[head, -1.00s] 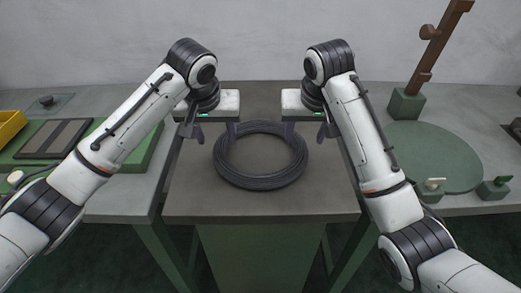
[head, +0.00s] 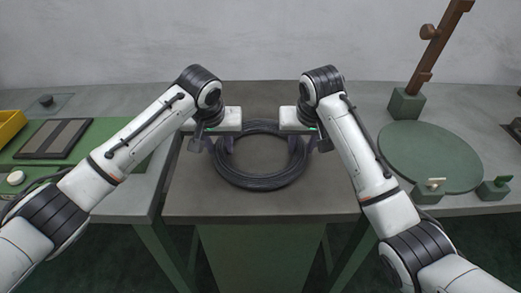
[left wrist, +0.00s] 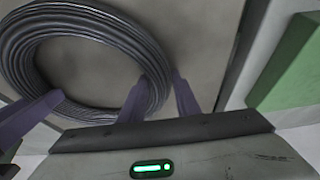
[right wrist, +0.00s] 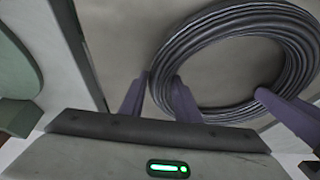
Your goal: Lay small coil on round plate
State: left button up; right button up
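The coil (head: 262,182), a ring of dark grey wire, lies flat on the middle table. My left gripper (head: 220,146) is open at its left rim, with one purple finger inside the ring and one outside. The left wrist view (left wrist: 160,95) shows the rim between these fingers. My right gripper (head: 301,145) is open at the right rim in the same way, as the right wrist view (right wrist: 157,98) shows. I cannot tell whether any finger touches the wire. The round plate (head: 430,157), a flat green disc, lies empty on the right-hand table.
A wooden post on a green block (head: 405,104) stands behind the plate. Two small green blocks (head: 428,193) (head: 494,189) sit at its front. A green board with a dark panel (head: 55,139) and a yellow bin (head: 10,124) are at left. The middle table's front (head: 262,207) is clear.

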pick_arm(q)
grip_shut()
pick_arm(e)
grip_shut()
pick_arm(q)
jog(key=shift+a, duration=0.1)
dwell(0.6)
